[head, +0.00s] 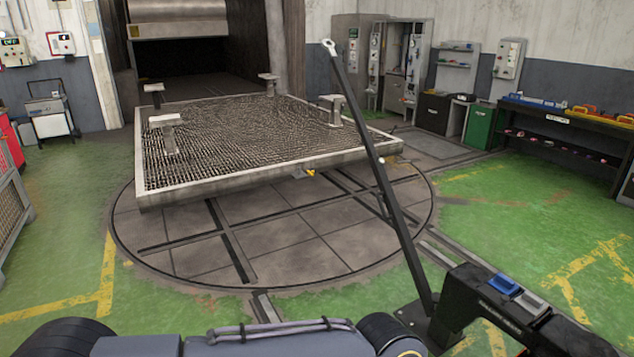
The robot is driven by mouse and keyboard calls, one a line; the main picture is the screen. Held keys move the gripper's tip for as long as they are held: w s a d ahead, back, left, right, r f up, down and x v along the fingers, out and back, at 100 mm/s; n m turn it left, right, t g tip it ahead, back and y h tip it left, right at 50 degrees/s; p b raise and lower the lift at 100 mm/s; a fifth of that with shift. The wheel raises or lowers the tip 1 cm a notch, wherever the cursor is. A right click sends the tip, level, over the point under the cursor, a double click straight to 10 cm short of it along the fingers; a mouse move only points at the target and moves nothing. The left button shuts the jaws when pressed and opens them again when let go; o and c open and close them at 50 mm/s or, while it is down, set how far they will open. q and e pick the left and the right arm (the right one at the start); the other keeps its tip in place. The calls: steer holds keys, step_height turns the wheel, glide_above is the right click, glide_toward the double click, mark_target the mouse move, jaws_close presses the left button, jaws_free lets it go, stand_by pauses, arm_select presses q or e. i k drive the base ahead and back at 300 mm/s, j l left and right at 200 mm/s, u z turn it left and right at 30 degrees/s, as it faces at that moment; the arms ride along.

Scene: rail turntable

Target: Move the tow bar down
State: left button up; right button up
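The tow bar (377,175) is a long dark bar with a light ring at its top end. It is raised and leans up and to the left, in front of the platform's right side in the picture. Its foot sits low, beside a black housing (487,305) with a blue and a grey block on top. Neither my left nor my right gripper is in view.
A flat mesh-topped platform (165,196) with several posts stands over the round turntable (290,262). Shelves (570,128) and cabinets (400,70) line the back right. A white cart (50,115) stands far left. Green floor (500,225) is clear at the right.

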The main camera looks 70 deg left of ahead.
mark_target(416, 268)
steer(key=u, duration=2.05)
steer(key=i+u, duration=0.1)
steer(key=i, duration=0.5)
steer(key=i+u, duration=0.1)
steer(key=i, duration=0.55)
steer(key=i+u, duration=0.1)
steer(key=i, duration=0.5)
steer(key=i+l+u, duration=0.1)
steer(key=i, duration=0.5)
steer(key=i+l+u, duration=0.1)
steer(key=i, duration=0.5)
steer(key=i+l+u, duration=0.1)
steer(key=i+l, duration=0.2)
steer(key=i, duration=0.3)
